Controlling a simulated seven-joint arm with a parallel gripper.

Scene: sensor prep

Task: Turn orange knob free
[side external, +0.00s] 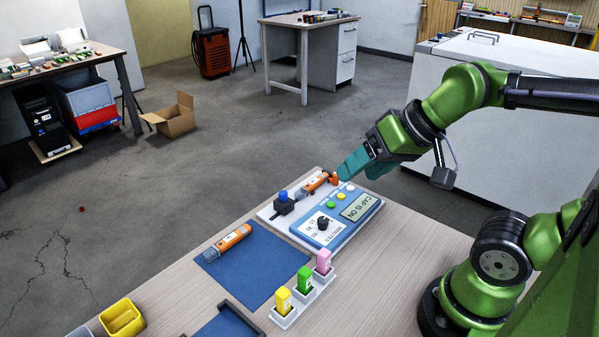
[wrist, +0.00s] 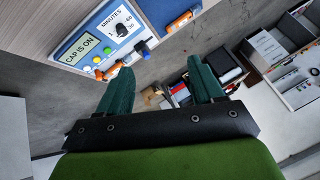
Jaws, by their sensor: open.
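An orange knob (side external: 334,178) sits at the far right end of an orange-and-grey sensor that lies in the white-edged station. In the wrist view the orange part (wrist: 113,70) shows just beside my left finger, partly hidden. My gripper (side external: 347,170) has teal fingers and is close to the knob in the side view; contact cannot be told. In the wrist view my gripper (wrist: 160,66) is open, with nothing between its fingers. The station's blue panel (side external: 310,234) has a black minutes dial (side external: 322,223) and a display (side external: 361,207) reading "CAP IS ON".
A blue-topped black part (side external: 284,203) stands at the sensor's other end. A second orange sensor (side external: 234,238) lies on a blue mat (side external: 275,262). Yellow, green and pink bottles (side external: 304,279) stand in a white rack. A yellow bin (side external: 122,318) is at the table's near left.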

